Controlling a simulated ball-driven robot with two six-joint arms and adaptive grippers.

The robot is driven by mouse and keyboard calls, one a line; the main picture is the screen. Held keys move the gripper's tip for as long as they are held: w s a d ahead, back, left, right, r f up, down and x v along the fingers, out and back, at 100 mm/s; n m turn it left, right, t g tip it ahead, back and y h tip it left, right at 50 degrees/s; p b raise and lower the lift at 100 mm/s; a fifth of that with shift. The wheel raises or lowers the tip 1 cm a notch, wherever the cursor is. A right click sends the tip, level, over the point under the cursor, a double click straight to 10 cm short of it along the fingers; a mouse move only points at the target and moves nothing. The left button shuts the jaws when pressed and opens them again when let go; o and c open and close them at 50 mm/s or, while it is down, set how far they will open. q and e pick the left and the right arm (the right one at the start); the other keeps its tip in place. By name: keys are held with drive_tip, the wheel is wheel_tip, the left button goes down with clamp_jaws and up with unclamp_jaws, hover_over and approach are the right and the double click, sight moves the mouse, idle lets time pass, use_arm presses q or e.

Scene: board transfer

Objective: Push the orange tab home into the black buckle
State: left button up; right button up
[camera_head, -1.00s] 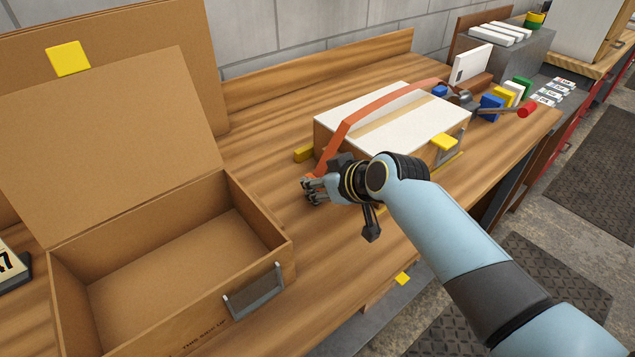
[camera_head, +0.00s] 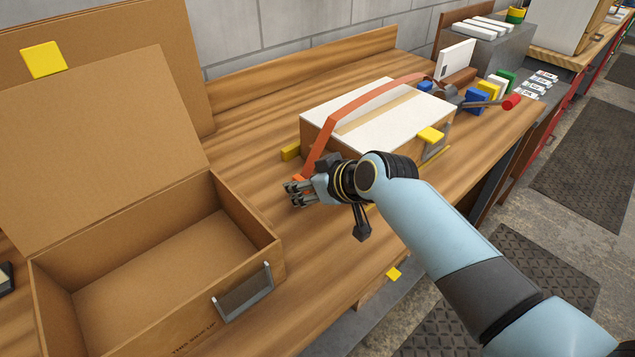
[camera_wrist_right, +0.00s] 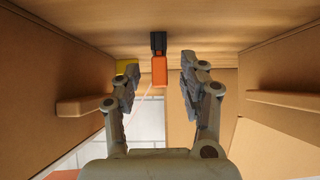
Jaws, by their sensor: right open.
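An orange strap (camera_head: 345,108) runs over a box with a white top and down its left side. In the right wrist view the orange tab (camera_wrist_right: 160,73) lies directly against the black buckle (camera_wrist_right: 158,43); I cannot tell how deep it sits. My right gripper (camera_wrist_right: 158,64) is open, its two fingers apart on either side of the tab. In the head view my right gripper (camera_head: 297,191) is at the strap's lower left end, low over the bench, and the buckle is not clearly seen there. My left gripper is not in view.
An open cardboard carton (camera_head: 60,284) with a metal handle stands at the left. The white-topped box (camera_head: 385,118) is just behind my right gripper. Several coloured blocks and a hammer-like tool lie at the right.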

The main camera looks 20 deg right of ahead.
drive_tip(key=v, duration=1.1)
drive_tip(key=shift+s, duration=0.25)
